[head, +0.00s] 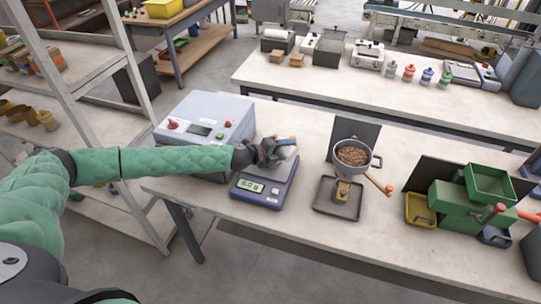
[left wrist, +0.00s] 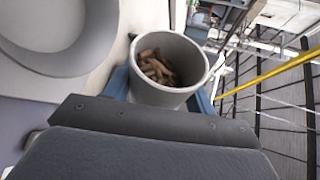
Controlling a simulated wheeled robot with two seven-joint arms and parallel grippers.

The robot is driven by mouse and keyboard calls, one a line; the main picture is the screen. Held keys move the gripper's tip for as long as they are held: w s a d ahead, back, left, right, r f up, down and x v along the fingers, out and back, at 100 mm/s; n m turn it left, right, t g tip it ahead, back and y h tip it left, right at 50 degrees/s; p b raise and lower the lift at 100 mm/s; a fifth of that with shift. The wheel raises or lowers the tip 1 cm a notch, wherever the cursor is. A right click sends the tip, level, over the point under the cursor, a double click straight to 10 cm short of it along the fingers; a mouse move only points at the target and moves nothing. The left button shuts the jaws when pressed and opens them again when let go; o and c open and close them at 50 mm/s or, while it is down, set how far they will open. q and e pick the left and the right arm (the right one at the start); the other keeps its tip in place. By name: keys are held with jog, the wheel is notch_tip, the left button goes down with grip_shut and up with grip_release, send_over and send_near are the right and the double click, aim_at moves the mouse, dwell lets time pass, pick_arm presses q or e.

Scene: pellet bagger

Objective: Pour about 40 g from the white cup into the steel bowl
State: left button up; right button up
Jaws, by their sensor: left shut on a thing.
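My left gripper (head: 272,152) is shut on the white cup and holds it above the kitchen-type scale (head: 262,194). In the left wrist view the white cup (left wrist: 170,85) shows its open mouth, with brown pellets inside. Parts of the blue gripper fingers show at its sides. A large round pale grey vessel (left wrist: 75,58), seemingly the steel bowl, is beside the cup at the upper left of that view, and I see no pellets in its visible part. In the head view my gripper hides much of this spot. My right gripper is not in view.
A grey machine (head: 200,112) with a red button stands behind and left of the scale. To the right are a pot of pellets (head: 353,153) over a dark tray (head: 328,203), and green bins (head: 455,208). Table between scale and tray is clear.

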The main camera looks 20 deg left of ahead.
pick_arm(q)
jog(key=shift+w+a+b, duration=0.1)
jog(key=shift+a+b, duration=0.15)
jog(key=shift+b, duration=0.05)
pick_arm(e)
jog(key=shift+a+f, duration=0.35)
pick_arm(q)
jog(key=shift+f+n+h+b, duration=0.1)
jog(key=shift+n+h+b, duration=0.2)
jog(key=shift+n+b, duration=0.15)
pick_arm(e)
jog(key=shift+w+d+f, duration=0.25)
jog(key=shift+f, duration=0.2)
pick_arm(q)
jog(key=shift+b, duration=0.35)
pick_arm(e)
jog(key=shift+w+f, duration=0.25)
pick_arm(q)
jog(key=shift+a+f+n+b, duration=0.15)
jog(key=shift+f+n+b, duration=0.1)
jog(key=shift+b, duration=0.2)
jog(key=shift+w+r+h+b, duration=0.1)
jog(key=shift+h+b, duration=0.3)
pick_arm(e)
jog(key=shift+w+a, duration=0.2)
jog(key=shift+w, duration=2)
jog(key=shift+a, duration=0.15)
